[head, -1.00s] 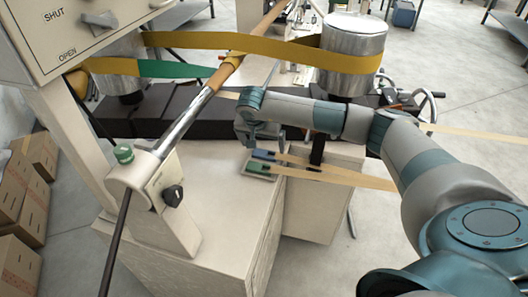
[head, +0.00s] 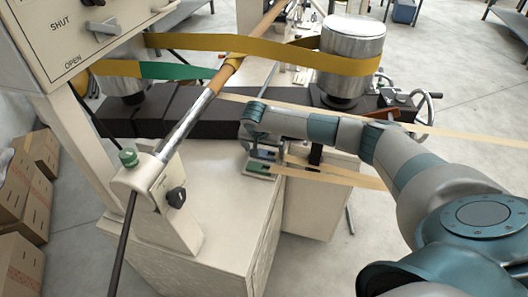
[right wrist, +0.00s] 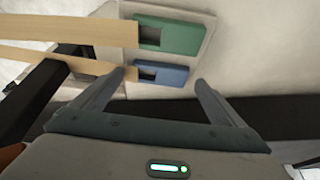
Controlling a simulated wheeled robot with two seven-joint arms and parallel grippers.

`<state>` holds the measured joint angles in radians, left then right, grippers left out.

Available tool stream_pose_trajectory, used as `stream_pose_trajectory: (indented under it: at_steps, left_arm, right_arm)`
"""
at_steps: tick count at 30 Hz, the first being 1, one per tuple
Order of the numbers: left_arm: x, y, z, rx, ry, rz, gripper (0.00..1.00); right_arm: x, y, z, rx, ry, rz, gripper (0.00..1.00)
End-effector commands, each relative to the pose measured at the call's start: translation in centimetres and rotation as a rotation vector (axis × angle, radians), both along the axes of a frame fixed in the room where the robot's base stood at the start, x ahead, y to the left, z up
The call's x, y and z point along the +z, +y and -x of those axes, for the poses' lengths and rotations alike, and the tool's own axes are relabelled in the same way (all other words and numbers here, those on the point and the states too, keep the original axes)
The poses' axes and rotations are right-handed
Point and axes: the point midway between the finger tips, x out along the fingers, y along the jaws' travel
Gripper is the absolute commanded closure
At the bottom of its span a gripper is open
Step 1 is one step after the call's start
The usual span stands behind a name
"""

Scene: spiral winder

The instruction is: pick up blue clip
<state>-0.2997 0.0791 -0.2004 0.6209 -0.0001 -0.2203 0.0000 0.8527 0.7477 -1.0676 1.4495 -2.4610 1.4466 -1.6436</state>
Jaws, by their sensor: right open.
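The blue clip (right wrist: 174,76) lies on a pale plate, with a tan strip running into its left end in the right wrist view. It also shows in the head view (head: 263,154), partly covered by my gripper. The green clip (right wrist: 180,38) lies beside it, also with a tan strip; it shows in the head view too (head: 259,168). My right gripper (right wrist: 159,79) is open and empty. Its fingertips stand on either side of the blue clip in the picture; I cannot tell how high above it they are. My left gripper is not in view.
The pale plate (right wrist: 205,40) sits on the cream machine cabinet (head: 228,205). A dark beam (head: 190,112) and a metal drum (head: 350,55) with a yellow belt (head: 265,46) stand behind. A slanted roller bar (head: 190,125) rises at the left.

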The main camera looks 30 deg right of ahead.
Motion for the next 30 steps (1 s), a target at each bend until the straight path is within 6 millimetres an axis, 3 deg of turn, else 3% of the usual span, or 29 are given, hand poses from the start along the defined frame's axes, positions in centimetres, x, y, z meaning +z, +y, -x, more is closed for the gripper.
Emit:
stream_pose_trajectory:
  at_steps: [6,18,19,24,30]
  left_arm:
    - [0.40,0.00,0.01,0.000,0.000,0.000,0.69]
    - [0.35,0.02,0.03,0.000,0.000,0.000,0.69]
    - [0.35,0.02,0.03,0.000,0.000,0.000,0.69]
    - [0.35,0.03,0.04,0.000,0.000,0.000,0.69]
    - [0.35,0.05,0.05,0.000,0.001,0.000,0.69]
  right_arm:
    - [-1.08,-0.26,-0.22,0.000,-0.001,-0.001,0.07]
    - [-1.05,-0.27,-0.23,0.000,-0.001,-0.001,0.07]
    - [-1.05,-0.27,-0.23,0.000,-0.001,-0.001,0.09]
    - [-1.04,-0.27,-0.23,0.000,-0.001,-0.001,0.50]
    - [-1.03,-0.28,-0.24,0.000,-0.001,-0.001,0.52]
